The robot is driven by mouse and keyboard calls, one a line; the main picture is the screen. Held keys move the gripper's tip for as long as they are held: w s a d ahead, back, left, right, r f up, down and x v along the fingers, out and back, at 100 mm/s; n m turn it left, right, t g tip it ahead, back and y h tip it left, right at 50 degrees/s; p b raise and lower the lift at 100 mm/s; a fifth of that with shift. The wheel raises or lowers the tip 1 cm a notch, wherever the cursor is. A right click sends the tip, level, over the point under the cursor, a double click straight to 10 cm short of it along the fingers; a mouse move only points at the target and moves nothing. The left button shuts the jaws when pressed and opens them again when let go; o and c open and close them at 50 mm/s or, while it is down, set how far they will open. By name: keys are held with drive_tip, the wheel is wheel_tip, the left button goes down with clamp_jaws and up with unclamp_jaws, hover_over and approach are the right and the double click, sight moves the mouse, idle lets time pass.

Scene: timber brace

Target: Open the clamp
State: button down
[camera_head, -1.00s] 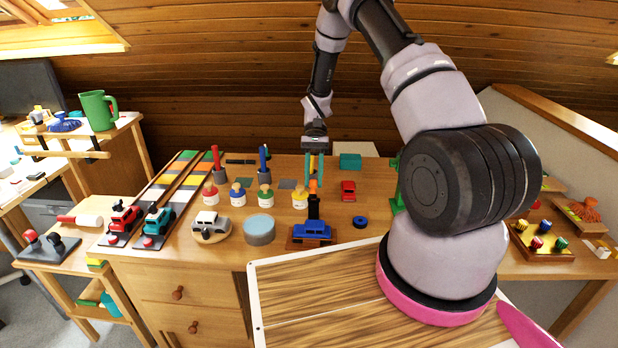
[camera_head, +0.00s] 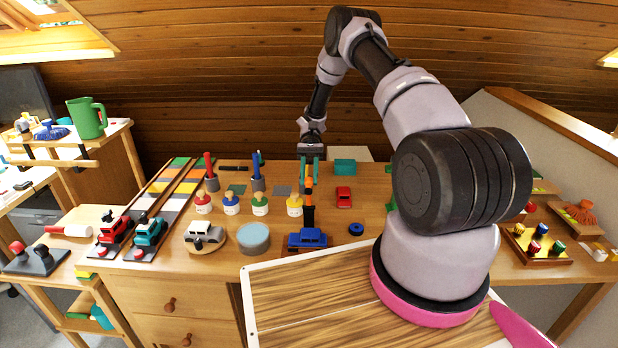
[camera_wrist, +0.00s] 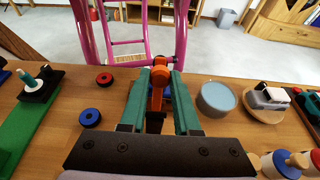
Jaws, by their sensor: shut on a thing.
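The clamp (camera_head: 308,214) stands at the front of the bench, a black body with an orange handle (camera_head: 309,190) pointing up. In the wrist view the orange handle (camera_wrist: 159,77) shows between the two teal fingertips (camera_wrist: 160,74).
Paint bottles (camera_head: 260,205) and a grey-blue round tin (camera_head: 254,238) stand left of the clamp. A white car on a wooden disc (camera_head: 204,235) is further left.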

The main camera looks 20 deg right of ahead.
drive_tip(key=c, duration=0.6)
unclamp_jaws()
drive_tip(key=v, duration=1)
drive_tip(key=shift+w+d+r, duration=0.1)
drive_tip(key=shift+w+d, duration=0.05)
drive_tip(key=shift+w, duration=0.2)
